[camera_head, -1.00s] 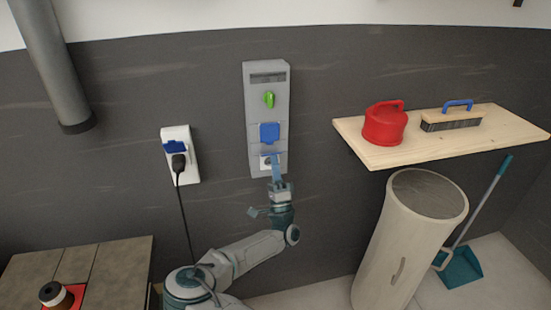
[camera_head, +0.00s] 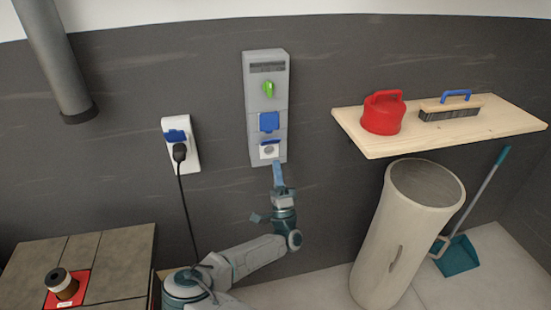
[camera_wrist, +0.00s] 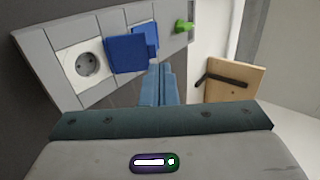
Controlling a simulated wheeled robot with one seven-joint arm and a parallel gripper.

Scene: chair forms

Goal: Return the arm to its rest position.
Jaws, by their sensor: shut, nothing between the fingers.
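My gripper (camera_head: 278,176) is in front of the dark wall, just below the grey wall panel (camera_head: 283,112). Its blue fingers are together with nothing between them, and they look apart from the panel in the head view. In the wrist view the fingers (camera_wrist: 158,86) point toward the panel (camera_wrist: 45,73). The panel's lower socket (camera_wrist: 87,65) shows there with its blue lid (camera_wrist: 128,54) raised. My arm reaches up from the bottom of the head view, bent at the elbow.
A white socket (camera_head: 193,157) with a black plug and hanging cord is left of my arm. A wooden shelf (camera_head: 385,147) with a red canister (camera_head: 383,114) and a brush (camera_head: 450,112) is at right. Below stand a tall bin (camera_head: 395,230) and a teal dustpan (camera_head: 459,256). A tiled table (camera_head: 120,262) is at left.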

